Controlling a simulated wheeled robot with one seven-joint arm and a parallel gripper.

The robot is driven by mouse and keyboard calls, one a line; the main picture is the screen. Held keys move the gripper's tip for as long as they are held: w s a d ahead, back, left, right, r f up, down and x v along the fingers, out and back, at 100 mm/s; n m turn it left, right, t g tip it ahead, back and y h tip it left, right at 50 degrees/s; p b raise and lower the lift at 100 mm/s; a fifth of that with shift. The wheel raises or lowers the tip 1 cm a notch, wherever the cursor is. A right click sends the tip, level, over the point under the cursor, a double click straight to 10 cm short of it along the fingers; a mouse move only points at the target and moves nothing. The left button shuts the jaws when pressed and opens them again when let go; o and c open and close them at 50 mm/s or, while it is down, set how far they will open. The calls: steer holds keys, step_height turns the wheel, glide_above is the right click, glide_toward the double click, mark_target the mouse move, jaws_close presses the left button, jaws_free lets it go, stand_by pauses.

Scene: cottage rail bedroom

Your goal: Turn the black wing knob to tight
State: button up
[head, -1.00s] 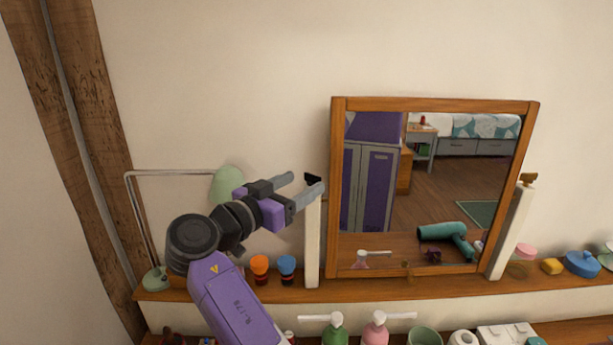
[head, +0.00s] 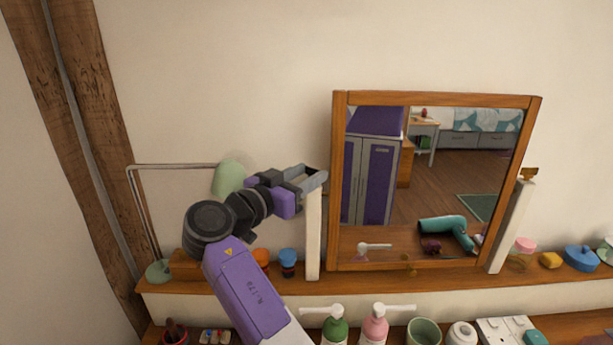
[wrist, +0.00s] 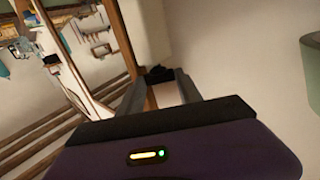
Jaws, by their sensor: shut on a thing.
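The black wing knob (wrist: 158,74) sits at the top of the white left post (head: 313,235) beside the mirror (head: 338,180). In the wrist view it is small and dark, between my fingertips; in the head view my fingers hide it. My gripper (head: 314,175) reaches in from the left at the post's top, and its fingers are shut on the knob. It also shows in the wrist view (wrist: 162,78). The knob's wing angle and any tight mark cannot be made out.
The wood-framed mirror stands just right of my fingers. A green lamp (head: 229,178) is close behind my wrist. A blue-capped jar (head: 287,262) stands on the shelf below. Pump bottles (head: 335,328) stand lower in front. The wall above is clear.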

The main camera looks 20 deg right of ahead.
steer(key=g+b, duration=0.1)
steer(key=b, duration=0.1)
steer(key=m+g+h+b, duration=0.1)
steer(key=b, duration=0.1)
steer(key=m+b, duration=0.1)
steer(key=b, duration=0.1)
steer(key=shift+w+a+f+g+b, duration=0.15)
steer(key=shift+w+f+g+b, duration=0.15)
steer(key=shift+g+b, duration=0.1)
steer(key=shift+r+m+g+h+b, duration=0.1)
steer(key=shift+m+g+h+b, duration=0.3)
steer(key=shift+b, duration=0.35)
steer(key=shift+r+g, duration=0.15)
steer(key=shift+g, duration=0.25)
steer(key=o, duration=1.4)
steer(key=shift+b+v, duration=1.05)
steer(key=shift+v, duration=2.85)
